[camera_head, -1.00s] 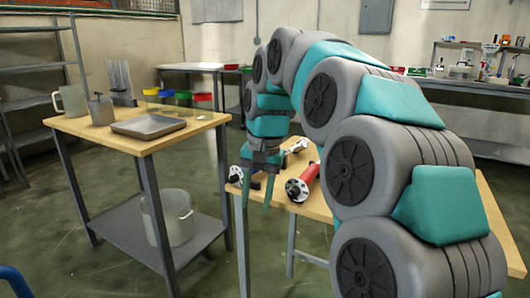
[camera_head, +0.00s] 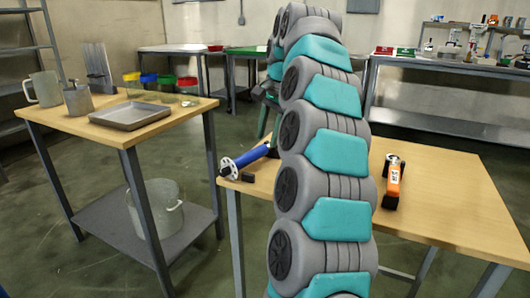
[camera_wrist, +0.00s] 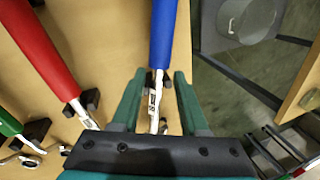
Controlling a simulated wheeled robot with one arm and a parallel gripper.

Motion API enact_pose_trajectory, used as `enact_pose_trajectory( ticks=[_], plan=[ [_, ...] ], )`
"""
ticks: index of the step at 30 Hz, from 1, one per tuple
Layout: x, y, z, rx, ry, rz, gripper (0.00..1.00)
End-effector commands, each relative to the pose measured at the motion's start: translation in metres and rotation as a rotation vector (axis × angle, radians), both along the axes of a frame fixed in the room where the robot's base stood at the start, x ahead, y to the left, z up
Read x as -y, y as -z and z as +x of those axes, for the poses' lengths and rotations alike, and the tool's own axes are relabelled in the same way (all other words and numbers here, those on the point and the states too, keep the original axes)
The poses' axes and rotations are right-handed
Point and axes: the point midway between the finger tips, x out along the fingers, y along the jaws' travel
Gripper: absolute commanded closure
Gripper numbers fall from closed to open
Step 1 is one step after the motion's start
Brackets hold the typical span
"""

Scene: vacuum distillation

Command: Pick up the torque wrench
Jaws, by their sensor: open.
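A tool with a blue handle (camera_head: 248,160) and a round pale metal disc at its end lies at the left end of the wooden table. In the wrist view a blue-handled tool (camera_wrist: 162,35) with a marked silver shaft runs between my fingers. My gripper (camera_wrist: 160,76) is open, one green finger on each side of it; contact cannot be told. A red-handled tool (camera_wrist: 40,45) lies left of it, and part of a green one (camera_wrist: 8,124) shows lower left. An orange tool (camera_head: 392,180) lies farther right on the table. Which is the torque wrench is not clear. My arm hides the table's middle.
The tools rest on small black blocks. A second table at left holds a metal tray (camera_head: 130,115), mugs and jars with coloured lids, with a pot (camera_head: 157,207) on its lower shelf. The right of the wooden table (camera_head: 450,215) is clear.

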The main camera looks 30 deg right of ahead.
Motion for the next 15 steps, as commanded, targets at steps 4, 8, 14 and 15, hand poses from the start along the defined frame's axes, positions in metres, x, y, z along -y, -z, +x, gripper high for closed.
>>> enact_pose_trajectory(
  ticks=[4,8,14,15],
  plan=[
    [0.000,0.004,0.001,0.001,0.000,-0.001,0.56],
    [0.000,0.013,0.003,0.000,-0.002,0.000,0.56],
    [-0.001,0.037,0.008,-0.003,-0.003,0.000,0.56],
    [-0.002,0.041,0.008,-0.004,-0.004,-0.001,0.56]
  ],
)
